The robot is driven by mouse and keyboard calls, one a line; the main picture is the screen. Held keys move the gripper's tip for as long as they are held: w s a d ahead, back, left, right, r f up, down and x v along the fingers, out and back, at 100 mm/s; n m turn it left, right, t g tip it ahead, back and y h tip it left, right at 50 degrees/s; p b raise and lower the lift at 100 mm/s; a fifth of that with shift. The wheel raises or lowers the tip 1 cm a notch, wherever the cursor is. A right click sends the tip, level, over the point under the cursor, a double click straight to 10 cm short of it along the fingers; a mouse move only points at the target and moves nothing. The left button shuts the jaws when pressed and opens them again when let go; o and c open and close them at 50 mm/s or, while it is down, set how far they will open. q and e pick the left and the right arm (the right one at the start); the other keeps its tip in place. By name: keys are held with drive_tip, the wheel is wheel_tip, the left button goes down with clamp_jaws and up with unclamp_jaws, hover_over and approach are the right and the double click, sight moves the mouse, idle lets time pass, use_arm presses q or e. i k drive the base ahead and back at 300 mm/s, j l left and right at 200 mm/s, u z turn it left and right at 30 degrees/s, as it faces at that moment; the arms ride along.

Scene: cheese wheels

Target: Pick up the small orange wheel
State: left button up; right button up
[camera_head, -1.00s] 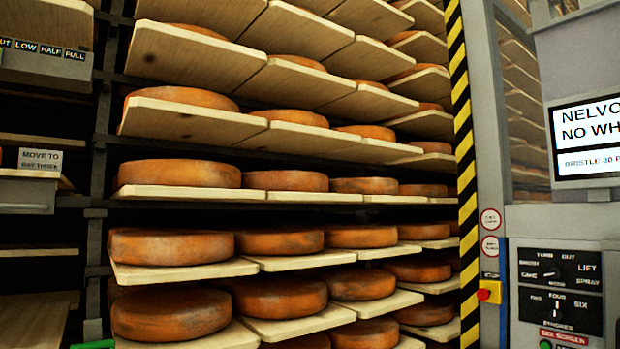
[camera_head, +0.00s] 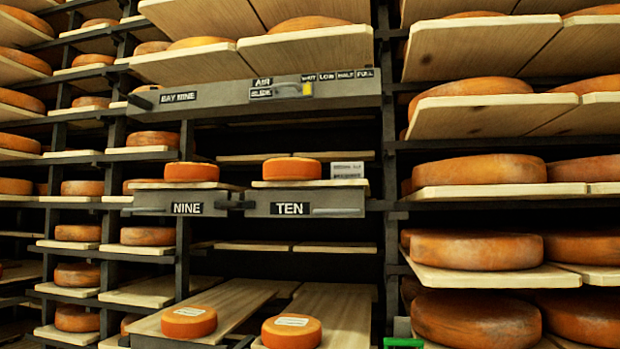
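Several small orange wheels show in the middle bay. One small orange wheel (camera_head: 191,172) sits on a board above the drawer marked NINE, and another (camera_head: 292,169) sits above the drawer marked TEN. Lower down, a small orange wheel with a pale label on top (camera_head: 189,322) lies on a sloping-looking plank at the left. A second labelled small wheel (camera_head: 291,331) lies on the plank to its right, near the bottom edge. I cannot tell which one the task means. Neither of my grippers is in view.
Racks of large orange wheels (camera_head: 477,249) on boards stand at the right. More racked wheels (camera_head: 79,274) fill the left. A grey panel marked BAY NINE (camera_head: 205,97) and the NINE and TEN drawer fronts (camera_head: 303,204) cross the middle bay. A green piece (camera_head: 403,343) shows at the bottom.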

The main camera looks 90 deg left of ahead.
sight(176, 172)
drive_tip(key=u, duration=3.4)
drive_tip(key=i+j+z, duration=0.35)
drive_tip(key=j, duration=0.7)
drive_tip(key=i+j+z, duration=0.1)
drive_tip(key=j+z, duration=0.2)
drive_tip(key=j, duration=0.8)
drive_tip(key=j+z, duration=0.35)
drive_tip(key=j, duration=0.8)
drive_tip(key=i, duration=0.3)
